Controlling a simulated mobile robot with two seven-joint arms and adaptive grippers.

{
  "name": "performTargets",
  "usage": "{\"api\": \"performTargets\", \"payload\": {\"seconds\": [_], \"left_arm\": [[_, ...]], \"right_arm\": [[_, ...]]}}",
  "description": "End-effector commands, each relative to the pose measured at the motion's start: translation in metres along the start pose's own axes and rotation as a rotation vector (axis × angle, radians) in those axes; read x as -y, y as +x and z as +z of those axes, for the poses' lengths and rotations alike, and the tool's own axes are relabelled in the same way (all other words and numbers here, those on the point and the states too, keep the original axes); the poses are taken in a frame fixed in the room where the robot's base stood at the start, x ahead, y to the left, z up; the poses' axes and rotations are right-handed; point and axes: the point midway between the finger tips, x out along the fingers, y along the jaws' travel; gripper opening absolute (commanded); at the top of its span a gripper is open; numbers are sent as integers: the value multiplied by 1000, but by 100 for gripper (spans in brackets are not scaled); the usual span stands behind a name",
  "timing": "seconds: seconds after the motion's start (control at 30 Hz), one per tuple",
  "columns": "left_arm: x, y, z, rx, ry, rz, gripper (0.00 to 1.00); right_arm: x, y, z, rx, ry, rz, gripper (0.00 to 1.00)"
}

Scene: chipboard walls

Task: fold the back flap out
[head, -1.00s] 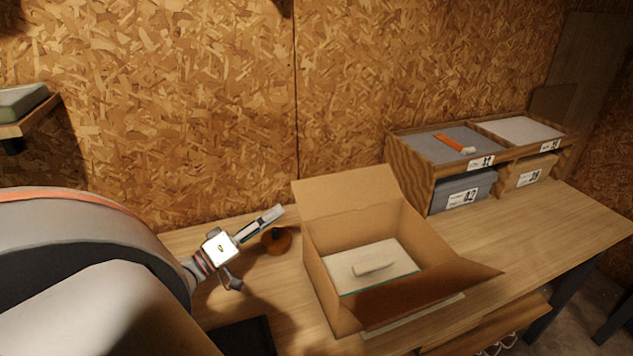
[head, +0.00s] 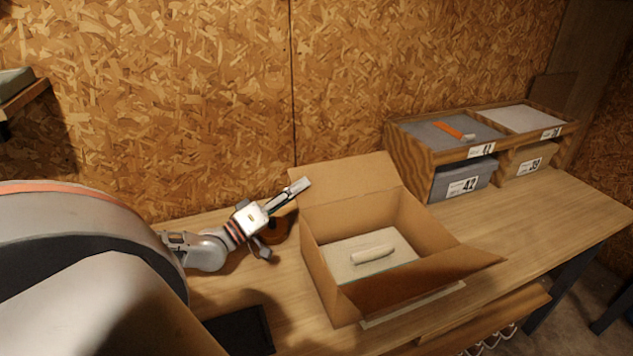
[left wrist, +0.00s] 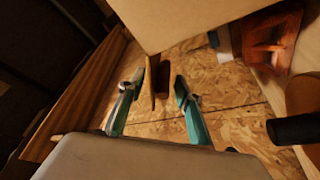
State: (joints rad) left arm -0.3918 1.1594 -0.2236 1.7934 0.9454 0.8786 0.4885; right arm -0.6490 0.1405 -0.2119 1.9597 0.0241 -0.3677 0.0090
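An open cardboard box (head: 322,262) stands on the workbench. Its back flap (head: 350,180) stands up and leans away from the opening. A front flap (head: 425,281) slopes out toward the lower right. A light block with a rounded handle (head: 374,253) lies inside. My left gripper (head: 299,188) is at the back flap's left edge, its fingertips overlapping that edge in the head view; contact cannot be told. In the left wrist view its two teal fingers (left wrist: 157,88) are apart, with thin brown edges showing between them. My right gripper is not in view.
A wooden rack (head: 409,160) with labelled bins stands at the back right. A black flat item (head: 240,332) lies at the front left. The chipboard wall (head: 200,100) rises behind.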

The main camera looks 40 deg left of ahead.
Motion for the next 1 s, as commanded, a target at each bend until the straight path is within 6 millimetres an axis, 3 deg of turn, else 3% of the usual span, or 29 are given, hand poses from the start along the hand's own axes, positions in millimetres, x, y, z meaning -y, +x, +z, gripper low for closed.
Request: {"api": "performTargets", "payload": {"seconds": [0.5, 0.97, 1.0], "left_arm": [[6, 55, 5, -2, -1, 1, 34], [6, 63, 6, 0, -1, 0, 34], [6, 63, 6, 0, -1, 0, 29]], "right_arm": [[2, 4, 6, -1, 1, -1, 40], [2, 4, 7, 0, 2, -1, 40], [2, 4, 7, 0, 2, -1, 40]]}}
